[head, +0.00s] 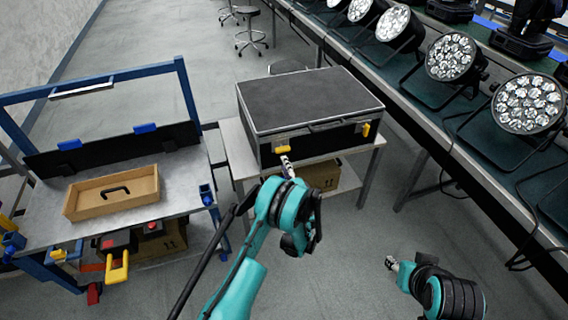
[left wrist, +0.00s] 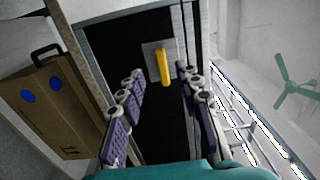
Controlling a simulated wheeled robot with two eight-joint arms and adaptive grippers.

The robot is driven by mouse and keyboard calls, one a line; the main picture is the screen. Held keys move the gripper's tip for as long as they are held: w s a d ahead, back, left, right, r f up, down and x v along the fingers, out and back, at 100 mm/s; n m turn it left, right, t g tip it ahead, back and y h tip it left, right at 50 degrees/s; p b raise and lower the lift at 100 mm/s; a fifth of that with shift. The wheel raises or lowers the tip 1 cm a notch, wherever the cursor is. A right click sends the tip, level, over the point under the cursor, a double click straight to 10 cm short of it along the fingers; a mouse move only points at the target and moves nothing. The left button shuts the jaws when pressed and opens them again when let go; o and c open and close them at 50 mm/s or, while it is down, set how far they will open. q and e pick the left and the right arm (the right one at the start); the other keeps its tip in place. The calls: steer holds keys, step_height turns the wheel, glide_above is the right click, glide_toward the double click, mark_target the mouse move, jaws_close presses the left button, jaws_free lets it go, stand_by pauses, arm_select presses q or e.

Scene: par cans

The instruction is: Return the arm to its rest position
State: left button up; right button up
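My left arm reaches forward in the head view. Its gripper (head: 287,163) is in front of the black flight case (head: 310,98), near the left yellow latch (head: 283,150). In the left wrist view the two finger pads of my left gripper (left wrist: 160,82) stand apart with nothing between them. The yellow latch (left wrist: 163,68) shows beyond the gap, apart from the fingers as far as I can tell. My right gripper (head: 393,266) is low at the right in the head view, over the floor. Its fingers are too small to judge.
The case stands lid shut on a low table (head: 236,150) with a cardboard box (head: 322,175) below. A workbench (head: 60,215) with a wooden tray (head: 112,192) is at left. Par cans (head: 451,57) line a long bench (head: 440,130) at right. Floor between is clear.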

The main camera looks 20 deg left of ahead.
stand_by(0.3)
arm_select(q)
steer(key=s+a+r+n+g+h, duration=0.1)
steer(key=a+r+n+g, duration=0.1)
steer(key=r, duration=0.4)
steer(key=s+a+r+n+g, duration=0.1)
steer(key=s+r+n, duration=0.1)
steer(key=r, duration=0.3)
steer(key=s+a+r+n+g+h, duration=0.2)
steer(key=s+r, duration=0.5)
steer(key=s, duration=0.2)
steer(key=s+d+n+g+h, duration=0.1)
steer(key=s+d+n+h, duration=0.1)
steer(key=s, duration=1.2)
steer(key=s+d+n+g+h, duration=0.1)
steer(key=s+d+n+h, duration=0.2)
steer(key=s, duration=1)
steer(key=d+h, duration=0.2)
steer(key=d, duration=0.1)
steer(key=shift+s+r+g, duration=0.25)
steer(key=shift+s+g, duration=0.1)
steer(key=shift+g, duration=0.05)
